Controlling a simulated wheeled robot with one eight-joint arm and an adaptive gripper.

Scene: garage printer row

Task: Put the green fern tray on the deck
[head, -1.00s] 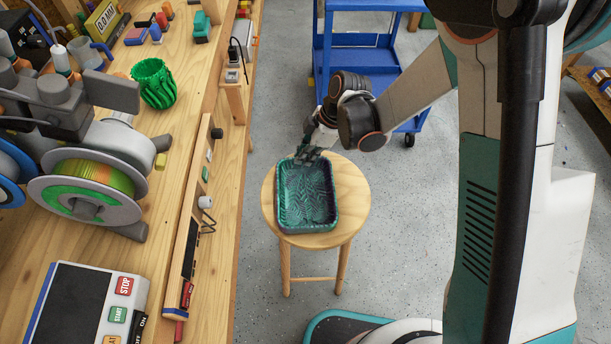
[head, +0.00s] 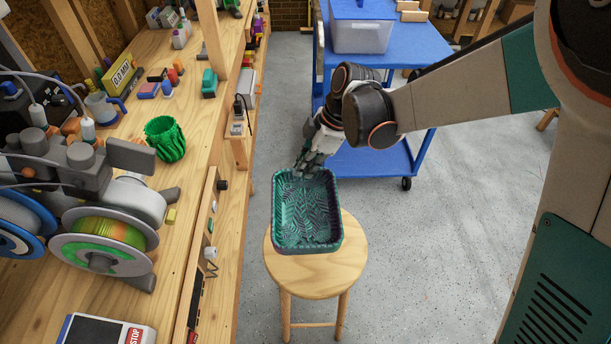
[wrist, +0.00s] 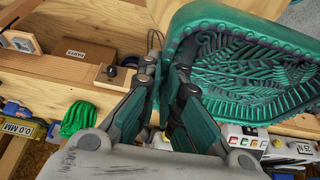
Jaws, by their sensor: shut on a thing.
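The green fern tray (head: 307,212) is teal-green with purplish edges and a raised fern pattern inside. In the head view it is above the round wooden stool (head: 318,275), shifted toward its far side and apparently lifted off it. My gripper (head: 309,168) is shut on the tray's far wall. In the wrist view, my gripper (wrist: 176,72) has its fingers pinching the rim of the tray (wrist: 255,70), which extends to the right. No surface is labelled as the deck; a blue cart (head: 425,45) with an upper and a lower shelf stands behind.
A wooden workbench (head: 215,130) runs along the left, with a filament spool (head: 100,240) and a green ribbed pot (head: 165,138). A clear bin with a blue lid (head: 362,30) occupies the cart's upper left. Grey floor is open right of the stool.

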